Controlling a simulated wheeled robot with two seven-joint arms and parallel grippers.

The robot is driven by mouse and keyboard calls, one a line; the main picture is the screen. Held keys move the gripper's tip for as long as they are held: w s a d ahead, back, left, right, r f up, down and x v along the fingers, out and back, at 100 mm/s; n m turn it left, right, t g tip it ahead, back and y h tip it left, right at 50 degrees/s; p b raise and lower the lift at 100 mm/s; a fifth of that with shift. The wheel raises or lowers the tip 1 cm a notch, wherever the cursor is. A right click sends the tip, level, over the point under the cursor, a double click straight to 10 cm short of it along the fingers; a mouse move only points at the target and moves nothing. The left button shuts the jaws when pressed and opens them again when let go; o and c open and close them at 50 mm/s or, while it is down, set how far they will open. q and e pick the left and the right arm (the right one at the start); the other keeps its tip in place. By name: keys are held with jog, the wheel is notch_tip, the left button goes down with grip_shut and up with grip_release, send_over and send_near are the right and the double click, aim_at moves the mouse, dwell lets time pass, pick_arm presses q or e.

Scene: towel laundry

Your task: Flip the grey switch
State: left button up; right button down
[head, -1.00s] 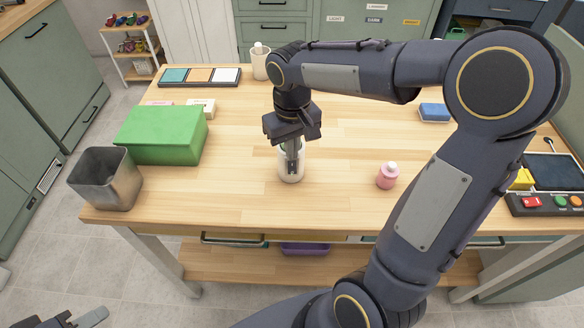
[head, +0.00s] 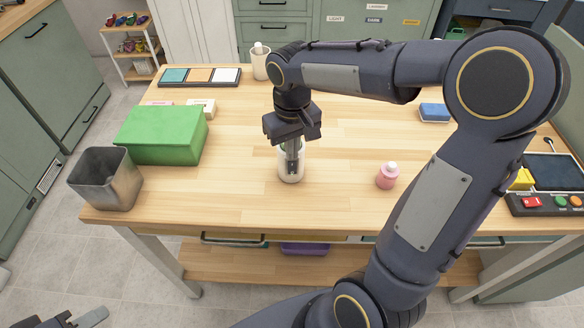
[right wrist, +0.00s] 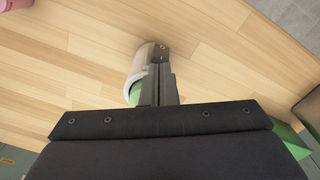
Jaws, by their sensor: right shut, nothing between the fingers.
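I cannot make out a clearly grey switch in either view. My right gripper (head: 291,163) is shut and empty, pointing down at a cream cup (head: 291,177) near the middle of the table. In the right wrist view the shut fingers (right wrist: 159,84) overlap the cream cup (right wrist: 143,70), which shows green inside. I cannot tell whether they touch it. A control panel (head: 547,212) with red, green and orange buttons lies at the table's right edge. My left gripper (head: 82,319) is at the bottom left, off the table, its fingers apart; its arm is cut off by the frame.
A green box (head: 160,135) and a metal bin (head: 104,182) stand at the left. A pink bottle (head: 387,177) stands right of the cup. Front middle is clear.

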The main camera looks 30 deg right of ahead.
jog(key=shift+f, duration=0.15)
dwell(0.4)
notch_tip(320, 180, up, 7)
jog(key=p, duration=0.5)
jog(key=shift+p, duration=0.4)
jog(key=s+a+t+y, duration=0.2)
jog(key=s, duration=0.6)
jog(key=s+a+m+t+y+b, duration=0.1)
jog(key=s+a+t, duration=0.1)
jog(key=s, duration=0.7)
jog(key=shift+f+m+t+y+b, duration=0.2)
jog(key=shift+m+t+y+b, duration=0.15)
jog(key=shift+t, duration=0.45)
